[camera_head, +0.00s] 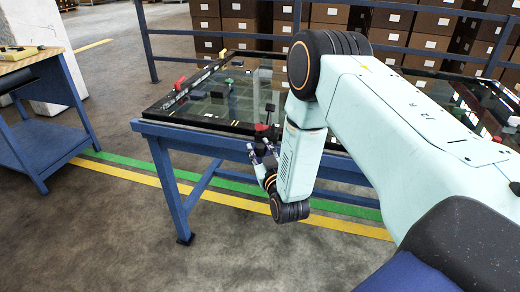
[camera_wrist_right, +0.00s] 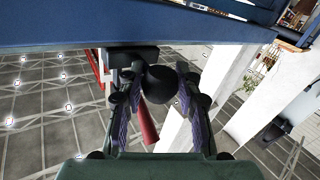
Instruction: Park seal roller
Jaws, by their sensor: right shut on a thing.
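My right gripper (camera_head: 264,150) hangs at the front edge of the glass-topped blue table, near its middle. In the right wrist view, my right gripper (camera_wrist_right: 158,92) is shut on the seal roller (camera_wrist_right: 160,84), which shows as a dark rounded part with a red handle (camera_wrist_right: 147,124) between the two fingers. A dark block (camera_wrist_right: 133,57) shows just beyond the fingers; I cannot tell whether it belongs to the roller. In the head view a small red and dark part (camera_head: 261,127) shows above the fingers. My left gripper is not in view.
The blue table (camera_head: 172,131) carries a dark-framed glass panel (camera_head: 240,98) with several small blocks and red pieces. A blue workbench (camera_head: 45,140) with a wooden top stands at the left. A blue railing (camera_head: 150,45) and stacked boxes are behind. Floor between bench and table is clear.

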